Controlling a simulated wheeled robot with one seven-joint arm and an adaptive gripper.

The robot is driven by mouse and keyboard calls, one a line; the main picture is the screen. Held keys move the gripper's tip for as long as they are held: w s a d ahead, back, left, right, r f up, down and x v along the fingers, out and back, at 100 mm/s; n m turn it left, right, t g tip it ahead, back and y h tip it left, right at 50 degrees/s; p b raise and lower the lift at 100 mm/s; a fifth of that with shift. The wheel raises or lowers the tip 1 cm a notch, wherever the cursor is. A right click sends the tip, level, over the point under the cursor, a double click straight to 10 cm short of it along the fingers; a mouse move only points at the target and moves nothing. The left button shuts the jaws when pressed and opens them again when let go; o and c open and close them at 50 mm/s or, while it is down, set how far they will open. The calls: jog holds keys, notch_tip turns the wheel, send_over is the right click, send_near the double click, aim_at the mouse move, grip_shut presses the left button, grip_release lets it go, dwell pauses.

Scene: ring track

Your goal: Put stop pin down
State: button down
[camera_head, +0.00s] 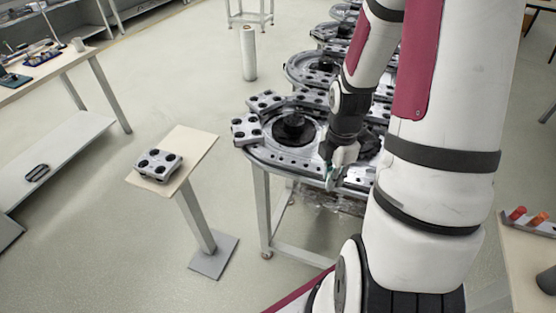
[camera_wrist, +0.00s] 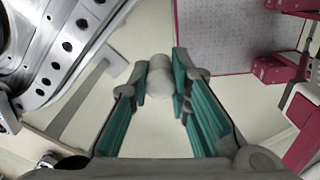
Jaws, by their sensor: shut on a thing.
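My gripper (camera_wrist: 160,88) has its teal-padded fingers shut on a pale grey, rounded stop pin (camera_wrist: 159,68) in the wrist view. The pin sits between the fingertips, with the floor behind it. In the head view my gripper (camera_head: 333,172) is at the front edge of the ring track (camera_head: 272,160), right of the nearest dark round hub. The pin cannot be made out there. The track's metal edge with dark holes (camera_wrist: 62,62) fills the upper left of the wrist view, apart from the pin.
A small stand (camera_head: 196,143) left of the track bears a grey four-hole block (camera_head: 158,165). A white cylinder (camera_head: 248,52) stands on the floor behind. A right-hand table (camera_head: 530,262) holds orange and red pieces (camera_head: 517,213). Open floor lies between the stand and left bench (camera_head: 80,60).

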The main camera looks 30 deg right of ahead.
jog(key=w, duration=0.5)
jog(key=w+f, duration=0.1)
jog(key=w, duration=1)
jog(key=shift+a+f, duration=0.25)
jog(key=shift+a, duration=0.05)
jog(key=shift+f, duration=1.75)
jog(key=shift+f, duration=0.1)
jog(key=c, duration=1.5)
grip_release()
